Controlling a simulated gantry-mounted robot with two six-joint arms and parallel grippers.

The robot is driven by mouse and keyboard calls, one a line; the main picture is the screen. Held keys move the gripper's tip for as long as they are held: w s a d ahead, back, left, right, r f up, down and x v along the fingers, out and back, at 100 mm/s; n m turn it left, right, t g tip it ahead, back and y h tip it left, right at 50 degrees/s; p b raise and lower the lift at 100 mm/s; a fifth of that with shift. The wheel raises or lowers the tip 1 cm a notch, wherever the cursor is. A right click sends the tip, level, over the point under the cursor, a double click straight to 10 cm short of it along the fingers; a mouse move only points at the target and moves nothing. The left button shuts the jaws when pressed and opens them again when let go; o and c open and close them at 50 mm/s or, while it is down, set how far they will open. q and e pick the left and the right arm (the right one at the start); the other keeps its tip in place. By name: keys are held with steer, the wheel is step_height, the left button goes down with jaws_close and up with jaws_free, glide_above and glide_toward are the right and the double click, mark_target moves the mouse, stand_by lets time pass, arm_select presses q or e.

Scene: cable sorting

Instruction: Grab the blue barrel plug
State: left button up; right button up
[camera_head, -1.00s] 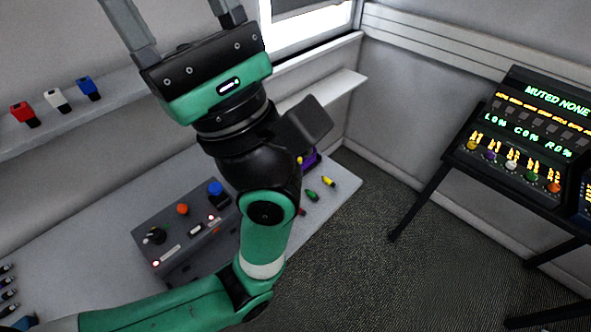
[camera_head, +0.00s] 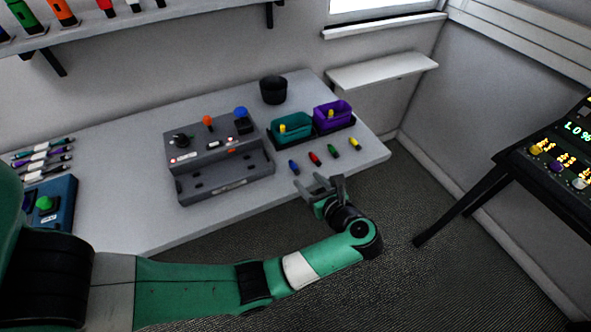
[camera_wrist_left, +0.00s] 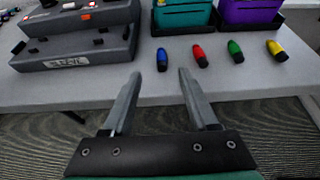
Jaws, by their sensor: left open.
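The blue barrel plug (camera_head: 293,167) lies on the white table near its front edge, leftmost in a row of small plugs. It also shows in the left wrist view (camera_wrist_left: 162,59), ahead of and between the lines of the fingers, nearer the left one. My left gripper (camera_head: 321,184) is open and empty at the table's front edge, short of the plug and not touching it. In the wrist view its two fingers (camera_wrist_left: 158,88) point toward the row. My right gripper is not in view.
Red (camera_head: 314,158), green (camera_head: 333,151) and yellow (camera_head: 355,144) plugs lie right of the blue one. Behind them stand a teal bin (camera_head: 290,134) and a purple bin (camera_head: 331,115). A grey console (camera_head: 225,186) stands left, a black cup (camera_head: 273,89) behind.

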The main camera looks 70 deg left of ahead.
mark_target(295, 168)
arm_select(q)
steer(key=x, duration=0.4)
steer(key=shift+a+b, duration=0.1)
steer(key=shift+b, duration=0.2)
steer(key=shift+a+f, duration=0.1)
steer(key=shift+f, duration=0.05)
steer(key=b+x, duration=0.1)
steer(key=x, duration=0.3)
steer(key=shift+f+b, duration=0.15)
steer(key=shift+b, duration=0.2)
steer(key=shift+a+f, duration=0.1)
steer(key=shift+a, duration=0.25)
steer(key=shift+w, duration=0.1)
steer(key=shift+c, duration=0.6)
jaws_close()
